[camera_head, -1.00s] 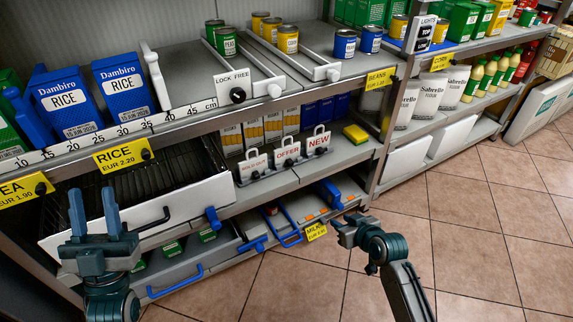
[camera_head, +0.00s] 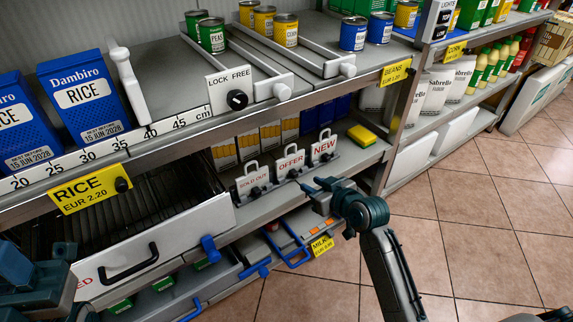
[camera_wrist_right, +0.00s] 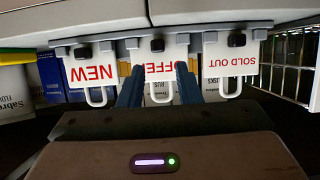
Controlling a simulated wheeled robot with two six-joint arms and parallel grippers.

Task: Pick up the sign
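My right gripper (camera_head: 316,188) is just in front of and below the OFFER sign. In the right wrist view the signs appear upside down, with NEW (camera_wrist_right: 92,70) left and SOLD OUT (camera_wrist_right: 231,60) right. There the two blue fingers (camera_wrist_right: 158,88) are apart, one on each side of the OFFER sign (camera_wrist_right: 158,66). Contact cannot be told. My left gripper (camera_head: 62,258) is partly visible at the lower left; its fingers are unclear.
A white drawer front (camera_head: 160,240) with a black handle is left of the signs. Blue-handled trays (camera_head: 290,245) lie on the low shelf below. A yellow sponge-like block (camera_head: 361,135) is right of NEW. Tiled floor (camera_head: 470,240) is clear at right.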

